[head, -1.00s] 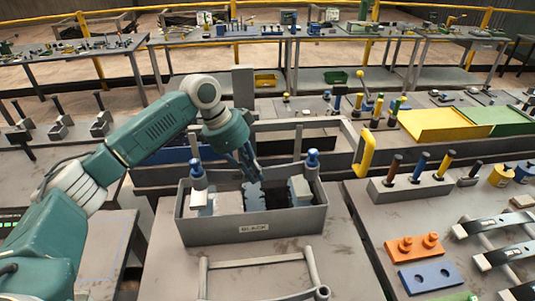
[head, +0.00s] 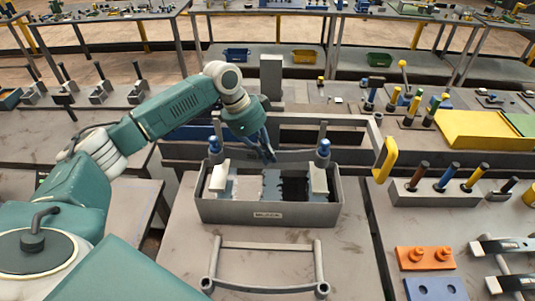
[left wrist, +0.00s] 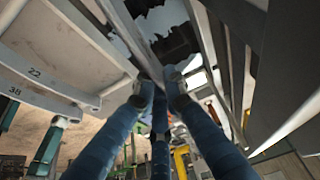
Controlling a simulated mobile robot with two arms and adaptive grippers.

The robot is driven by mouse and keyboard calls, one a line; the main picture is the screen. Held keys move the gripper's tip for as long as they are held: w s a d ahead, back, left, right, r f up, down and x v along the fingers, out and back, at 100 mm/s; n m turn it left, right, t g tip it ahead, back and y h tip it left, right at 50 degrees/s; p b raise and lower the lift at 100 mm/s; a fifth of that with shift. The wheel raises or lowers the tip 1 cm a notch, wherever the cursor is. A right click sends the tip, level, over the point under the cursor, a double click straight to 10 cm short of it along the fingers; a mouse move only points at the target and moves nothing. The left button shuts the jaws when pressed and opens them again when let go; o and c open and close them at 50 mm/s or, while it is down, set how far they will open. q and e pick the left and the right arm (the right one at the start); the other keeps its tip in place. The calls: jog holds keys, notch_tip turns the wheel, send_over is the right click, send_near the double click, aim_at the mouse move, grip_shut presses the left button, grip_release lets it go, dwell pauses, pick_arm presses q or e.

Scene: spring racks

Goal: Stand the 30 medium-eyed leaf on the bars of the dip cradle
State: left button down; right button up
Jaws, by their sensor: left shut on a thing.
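My left gripper (head: 266,152) is just above the back rim of a grey tank labelled BLACK (head: 267,216). In the left wrist view its blue fingers (left wrist: 160,88) are shut on a long, thin grey leaf (left wrist: 131,38), seen nearly edge-on. The leaf's number and eyes cannot be read. The tank has two blue-topped posts, pale blocks and dark, jagged patches inside. An open frame of grey bars (head: 265,246) lies in front of the tank. I cannot tell which bars are the dip cradle's. My right gripper is not in view.
A yellow handle (head: 385,160) on a grey bar stands right of the tank. A block with several coloured pegs (head: 435,193), orange (head: 426,258) and blue plates (head: 433,289) lie to the right. Leaves marked 22 and 38 (left wrist: 45,88) show in the left wrist view.

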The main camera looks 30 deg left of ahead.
pick_arm(q)
jog(key=shift+w+d+f, duration=0.1)
jog(key=shift+w+f, duration=0.05)
jog(key=shift+f+b, duration=0.35)
jog(key=shift+f, duration=0.2)
jog(key=shift+f+b, duration=0.5)
jog(key=shift+f, duration=1)
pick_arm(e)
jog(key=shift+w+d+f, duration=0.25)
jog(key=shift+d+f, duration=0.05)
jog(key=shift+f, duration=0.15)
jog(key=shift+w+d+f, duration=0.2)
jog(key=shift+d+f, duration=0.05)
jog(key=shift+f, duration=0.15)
pick_arm(q)
jog(key=shift+f, duration=0.1)
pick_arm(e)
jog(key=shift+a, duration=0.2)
pick_arm(q)
jog(key=shift+f, duration=0.35)
jog(key=c, duration=1.8)
grip_release()
jog(key=shift+o, duration=0.3)
jog(key=shift+s, duration=0.25)
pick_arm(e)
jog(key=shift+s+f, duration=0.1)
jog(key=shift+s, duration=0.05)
